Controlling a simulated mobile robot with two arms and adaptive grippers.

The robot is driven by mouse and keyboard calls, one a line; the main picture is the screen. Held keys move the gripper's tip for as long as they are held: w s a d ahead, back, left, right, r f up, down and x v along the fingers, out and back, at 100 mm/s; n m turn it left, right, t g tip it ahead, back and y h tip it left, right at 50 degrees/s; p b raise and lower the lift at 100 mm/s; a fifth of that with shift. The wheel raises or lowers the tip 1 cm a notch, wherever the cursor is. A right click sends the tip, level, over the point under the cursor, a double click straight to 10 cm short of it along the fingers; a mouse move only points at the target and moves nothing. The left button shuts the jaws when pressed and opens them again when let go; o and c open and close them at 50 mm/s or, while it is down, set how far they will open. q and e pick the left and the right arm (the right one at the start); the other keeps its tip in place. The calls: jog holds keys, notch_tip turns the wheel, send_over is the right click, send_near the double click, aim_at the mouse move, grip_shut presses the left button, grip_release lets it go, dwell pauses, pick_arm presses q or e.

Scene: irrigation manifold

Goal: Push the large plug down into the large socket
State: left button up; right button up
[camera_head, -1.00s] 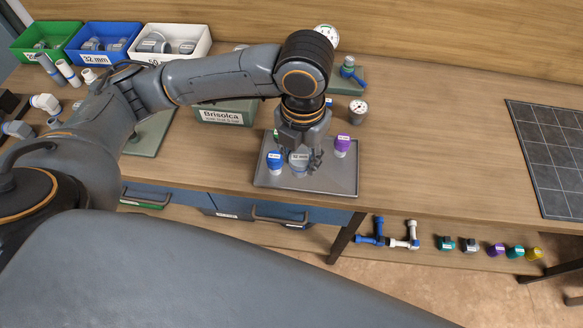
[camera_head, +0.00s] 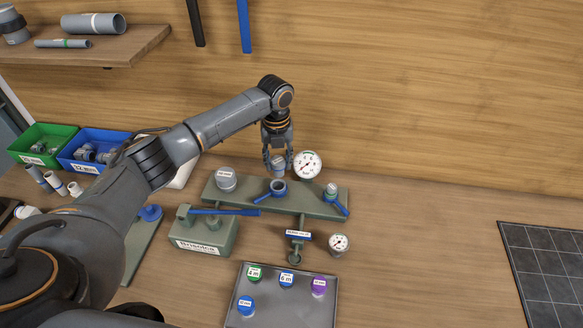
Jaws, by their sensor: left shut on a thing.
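My left gripper (camera_head: 278,158) is shut on a grey plug (camera_head: 279,166) with a pale label, which looks like the large plug. It holds the plug upright at the back of the green manifold (camera_head: 252,197). The gripper's fingers partly cover the plug. My right gripper is not in view.
A pressure gauge (camera_head: 307,165) stands close right of the gripper. A grey cap (camera_head: 226,180) and a blue-handled valve (camera_head: 333,192) sit at the manifold's ends. A grey tray (camera_head: 300,312) holds several coloured plugs in front. Another gauge (camera_head: 339,243) is on the table; the right side is mostly clear.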

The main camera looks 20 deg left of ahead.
aim_at(277, 176)
pick_arm(q)
jog(key=shift+w+a, duration=0.15)
jog(key=shift+a, duration=0.1)
jog(key=shift+f, duration=0.2)
jog(key=shift+s+f+b, duration=0.25)
jog(key=shift+f+b, duration=0.5)
jog(key=shift+b, duration=0.3)
jog(key=shift+w+f+b, duration=0.15)
jog(key=shift+f+b, duration=0.6)
jog(key=shift+f+p, duration=0.3)
jog(key=shift+f, duration=0.35)
jog(key=shift+f, duration=0.65)
dwell(0.6)
jog(key=shift+f+b, duration=0.35)
